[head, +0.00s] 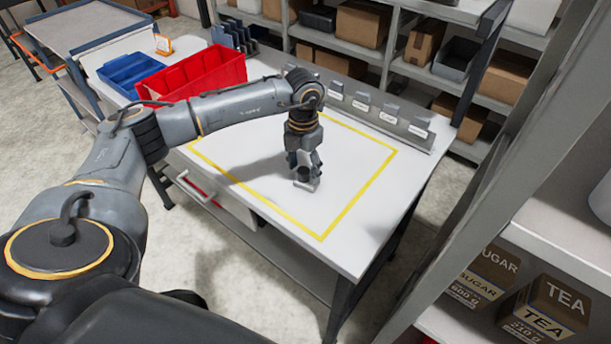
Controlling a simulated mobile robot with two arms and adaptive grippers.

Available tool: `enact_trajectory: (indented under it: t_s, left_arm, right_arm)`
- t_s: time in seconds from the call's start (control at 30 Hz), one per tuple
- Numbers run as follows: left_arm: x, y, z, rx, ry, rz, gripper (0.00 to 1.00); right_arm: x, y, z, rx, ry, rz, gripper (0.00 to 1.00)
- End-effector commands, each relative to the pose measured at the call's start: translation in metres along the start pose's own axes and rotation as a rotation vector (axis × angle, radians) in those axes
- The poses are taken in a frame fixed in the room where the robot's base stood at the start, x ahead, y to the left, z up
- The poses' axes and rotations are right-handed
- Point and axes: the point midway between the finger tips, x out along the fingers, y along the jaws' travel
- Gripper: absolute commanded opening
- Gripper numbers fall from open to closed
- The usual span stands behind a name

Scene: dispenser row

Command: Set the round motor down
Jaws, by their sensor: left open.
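My left gripper (305,179) points down over the white table (262,182), inside a yellow-outlined rectangle (375,181). Its fingertips are close to the table top, and its jaws are open. A small grey piece shows low at the fingertips. I cannot tell whether it is the round motor or part of the fingers, and I see no other round motor. My right gripper is not in view.
A grey rail (385,122) with several labelled holders lines the table's back edge. A red bin (215,72) and a blue bin (130,73) stand at the far left. Shelves (375,55) rise behind, and a shelf post (505,165) stands at right. The outlined area around the gripper is clear.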

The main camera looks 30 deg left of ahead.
Motion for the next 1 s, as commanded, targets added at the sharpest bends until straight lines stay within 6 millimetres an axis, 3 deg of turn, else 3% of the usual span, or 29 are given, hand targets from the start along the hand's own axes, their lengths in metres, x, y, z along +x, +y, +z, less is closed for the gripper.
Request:
enact_trajectory:
  t_s: [0.17,0.2,0.47,0.8,1.0]
  left_arm:
    - [0.001,0.000,0.000,0.000,-0.001,0.000,0.57]
    - [0.001,0.000,0.000,0.000,-0.001,0.000,0.53]
    - [0.001,0.000,0.000,0.000,0.000,0.000,0.00]
    - [-0.002,0.000,0.001,0.000,-0.002,0.000,0.00]
    - [-0.018,0.000,0.002,0.000,-0.005,0.001,0.00]
  right_arm:
    - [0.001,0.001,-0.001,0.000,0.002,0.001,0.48]
    - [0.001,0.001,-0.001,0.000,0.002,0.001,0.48]
    - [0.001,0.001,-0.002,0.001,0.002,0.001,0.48]
    - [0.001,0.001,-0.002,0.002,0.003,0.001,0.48]
    - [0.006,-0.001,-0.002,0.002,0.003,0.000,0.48]
